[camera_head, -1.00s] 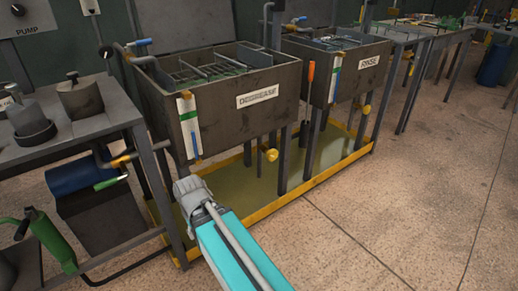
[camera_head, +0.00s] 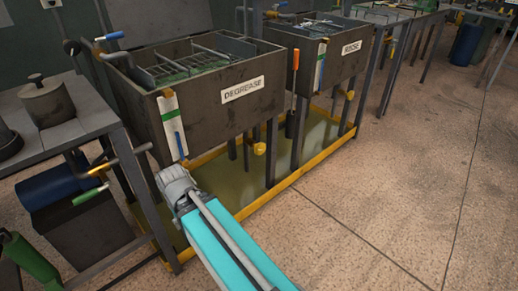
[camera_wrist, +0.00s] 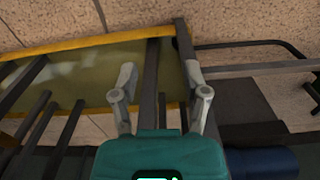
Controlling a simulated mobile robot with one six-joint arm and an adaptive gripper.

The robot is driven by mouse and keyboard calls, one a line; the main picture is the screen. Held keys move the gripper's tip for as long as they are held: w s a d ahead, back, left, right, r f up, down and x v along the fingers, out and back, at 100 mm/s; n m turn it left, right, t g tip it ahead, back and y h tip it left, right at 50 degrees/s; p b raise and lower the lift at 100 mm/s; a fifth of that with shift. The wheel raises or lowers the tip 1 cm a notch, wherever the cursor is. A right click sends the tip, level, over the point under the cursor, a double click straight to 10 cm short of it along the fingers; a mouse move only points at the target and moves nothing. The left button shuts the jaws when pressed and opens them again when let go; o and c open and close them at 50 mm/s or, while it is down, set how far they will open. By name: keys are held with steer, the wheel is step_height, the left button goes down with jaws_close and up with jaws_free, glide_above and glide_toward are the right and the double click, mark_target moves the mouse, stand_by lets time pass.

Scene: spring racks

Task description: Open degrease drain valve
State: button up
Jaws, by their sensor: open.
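The degrease tank (camera_head: 185,115) is a dark metal tank with a "DEGREASE" label (camera_head: 242,89), on legs at the left centre of the head view. A yellow valve handle (camera_head: 259,148), apparently its drain valve, sits below its front right part. My gripper is at the end of my teal arm, low and to the left of that handle and apart from it; its fingers are not clear in the head view. In the wrist view my gripper (camera_wrist: 160,74) is open and empty, with a dark post behind the gap.
A yellow-edged drip tray (camera_head: 225,214) lies under both tanks, among their legs. The rinse tank (camera_head: 318,65) stands to the right with its own yellow handle (camera_head: 350,95). A bench (camera_head: 75,118) is close on the left. The floor at right is clear.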

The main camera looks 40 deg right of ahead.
steer(key=o, duration=0.4)
steer(key=shift+w+d, duration=0.1)
steer(key=shift+d, duration=0.05)
steer(key=shift+o, duration=0.2)
steer(key=shift+w+d+f+m, duration=0.15)
steer(key=shift+d+m, duration=0.1)
steer(key=shift+m, duration=0.15)
steer(key=m+t+y+b, duration=0.1)
steer(key=m+t+b, duration=1.05)
steer(key=m, duration=2.25)
glide_toward(262, 148)
steer(key=s+t+p, duration=0.2)
steer(key=s+p, duration=0.1)
steer(key=shift+s+d+f, duration=0.15)
steer(key=shift+s+f, duration=0.05)
steer(key=shift+f, duration=0.15)
steer(key=shift+w+b, duration=0.1)
steer(key=shift+b, duration=0.2)
steer(key=b+x, duration=0.5)
steer(key=x, duration=0.8)
steer(key=shift+w+f, duration=0.2)
steer(key=shift+w, duration=0.1)
